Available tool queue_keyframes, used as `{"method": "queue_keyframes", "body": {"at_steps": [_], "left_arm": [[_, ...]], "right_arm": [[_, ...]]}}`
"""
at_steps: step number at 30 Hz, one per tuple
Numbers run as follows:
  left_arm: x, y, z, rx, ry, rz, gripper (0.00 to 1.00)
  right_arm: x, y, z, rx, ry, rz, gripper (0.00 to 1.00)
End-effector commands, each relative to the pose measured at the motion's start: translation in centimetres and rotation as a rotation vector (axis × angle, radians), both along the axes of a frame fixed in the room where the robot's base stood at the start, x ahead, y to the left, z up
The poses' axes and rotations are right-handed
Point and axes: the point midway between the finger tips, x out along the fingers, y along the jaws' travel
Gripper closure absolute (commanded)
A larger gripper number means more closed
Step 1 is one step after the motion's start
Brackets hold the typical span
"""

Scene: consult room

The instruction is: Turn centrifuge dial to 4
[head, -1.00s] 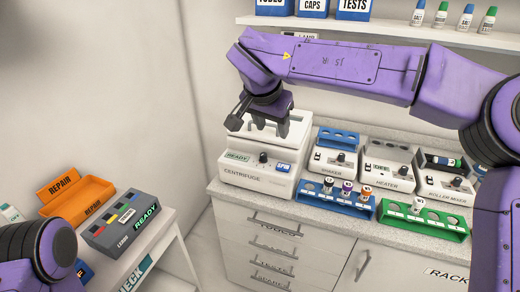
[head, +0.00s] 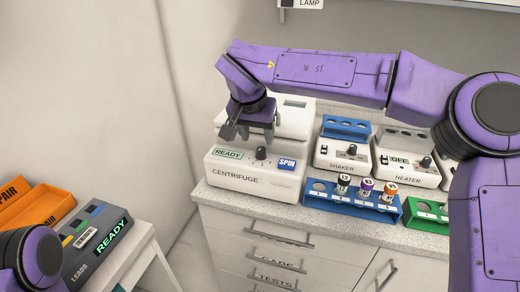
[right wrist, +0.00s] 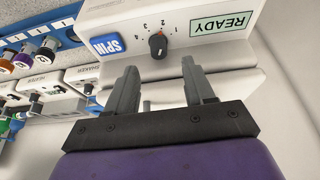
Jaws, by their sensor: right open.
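The white centrifuge (head: 255,190) stands at the left end of the counter, with a lit READY display and a blue SPIN button. Its black dial (head: 261,153) is on the front panel. My right gripper (head: 256,138) is open and empty, above and behind the dial, fingers pointing down. In the right wrist view its fingers (right wrist: 163,80) are apart from the dial. My left gripper is out of view; only its arm shows.
Right of the centrifuge stand a shaker (head: 342,158) and a heater (head: 407,172). A blue rack (head: 350,207) with capped vials and a green rack (head: 428,217) stand in front. A side table at left holds a grey READY box (head: 97,242) and orange trays.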

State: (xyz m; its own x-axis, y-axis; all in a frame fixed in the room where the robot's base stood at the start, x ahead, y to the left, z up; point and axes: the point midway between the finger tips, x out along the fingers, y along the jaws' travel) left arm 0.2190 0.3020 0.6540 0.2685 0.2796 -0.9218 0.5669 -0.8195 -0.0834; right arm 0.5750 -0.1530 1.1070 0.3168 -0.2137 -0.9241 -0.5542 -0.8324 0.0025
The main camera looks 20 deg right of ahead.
Motion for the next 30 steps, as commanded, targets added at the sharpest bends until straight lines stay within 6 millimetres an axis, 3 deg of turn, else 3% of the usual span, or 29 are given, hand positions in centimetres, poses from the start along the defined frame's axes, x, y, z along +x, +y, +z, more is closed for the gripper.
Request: {"method": "queue_keyframes", "body": {"at_steps": [3, 9, 19, 24, 27, 30], "left_arm": [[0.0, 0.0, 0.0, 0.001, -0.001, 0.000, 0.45], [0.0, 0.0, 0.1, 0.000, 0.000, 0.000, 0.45], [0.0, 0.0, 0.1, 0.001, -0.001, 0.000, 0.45], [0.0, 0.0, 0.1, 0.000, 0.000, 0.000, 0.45], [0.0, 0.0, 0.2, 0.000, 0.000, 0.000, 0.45], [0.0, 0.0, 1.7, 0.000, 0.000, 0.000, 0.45]], "right_arm": [[0.8, -0.7, -2.6, 0.001, 0.004, -0.003, 0.47], [1.8, -1.4, -5.3, 0.001, 0.002, -0.003, 0.47], [1.9, -1.6, -5.9, 0.001, -0.001, -0.005, 0.47], [1.9, -1.6, -5.9, 0.001, -0.001, -0.005, 1.00], [1.9, -1.6, -5.8, 0.001, -0.001, -0.003, 1.00], [1.9, -1.6, -5.3, 0.002, 0.001, 0.030, 1.00]]}}
